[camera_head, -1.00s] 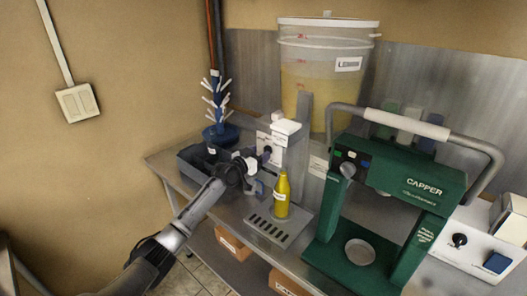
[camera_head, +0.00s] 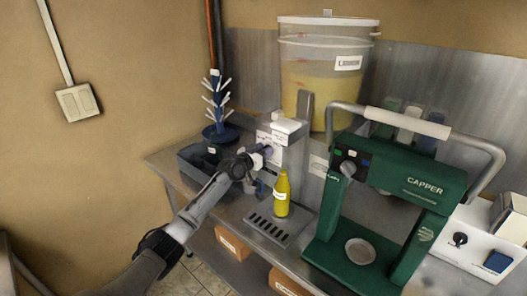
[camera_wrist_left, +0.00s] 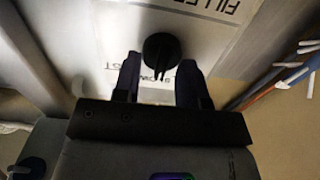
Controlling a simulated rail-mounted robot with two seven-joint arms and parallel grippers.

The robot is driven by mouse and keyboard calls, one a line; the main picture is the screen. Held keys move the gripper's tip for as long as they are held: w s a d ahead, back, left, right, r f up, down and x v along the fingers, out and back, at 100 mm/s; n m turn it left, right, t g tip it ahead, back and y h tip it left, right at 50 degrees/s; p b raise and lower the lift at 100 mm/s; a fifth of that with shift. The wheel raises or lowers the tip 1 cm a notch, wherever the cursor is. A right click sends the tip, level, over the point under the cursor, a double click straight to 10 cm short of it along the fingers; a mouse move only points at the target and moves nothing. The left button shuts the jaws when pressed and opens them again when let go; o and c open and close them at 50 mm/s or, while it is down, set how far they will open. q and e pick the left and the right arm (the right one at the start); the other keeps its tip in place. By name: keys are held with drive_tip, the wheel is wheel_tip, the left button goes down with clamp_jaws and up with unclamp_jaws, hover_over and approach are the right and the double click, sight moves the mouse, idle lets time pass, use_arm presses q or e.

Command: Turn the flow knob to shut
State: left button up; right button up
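The flow knob (camera_wrist_left: 161,52) is a round black knob on the pale, labelled face of the filler. In the left wrist view it sits just beyond and between the fingertips of my left gripper (camera_wrist_left: 158,76). The fingers are apart, with panel showing between them; I cannot tell whether they touch the knob. In the head view my left gripper (camera_head: 262,154) is at the left face of the filler (camera_head: 288,140) and hides the knob. The right gripper is not in view.
A yellow bottle (camera_head: 282,195) stands upright on the slotted drip tray (camera_head: 270,230), right of my gripper. The green capper (camera_head: 420,185) stands further right. A lidded bucket (camera_head: 300,65) is behind. A dark bin (camera_head: 192,160) and blue bottle tree (camera_head: 217,112) are at the left.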

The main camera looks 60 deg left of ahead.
use_arm(q)
drive_tip(key=c, duration=0.4)
drive_tip(key=shift+c, duration=0.2)
drive_tip(key=n, duration=0.8)
drive_tip(key=shift+s+a+f+n, duration=0.1)
drive_tip(key=shift+a+n, duration=0.25)
drive_tip(key=shift+n, duration=0.05)
idle(0.4)
drive_tip(key=o, duration=0.8)
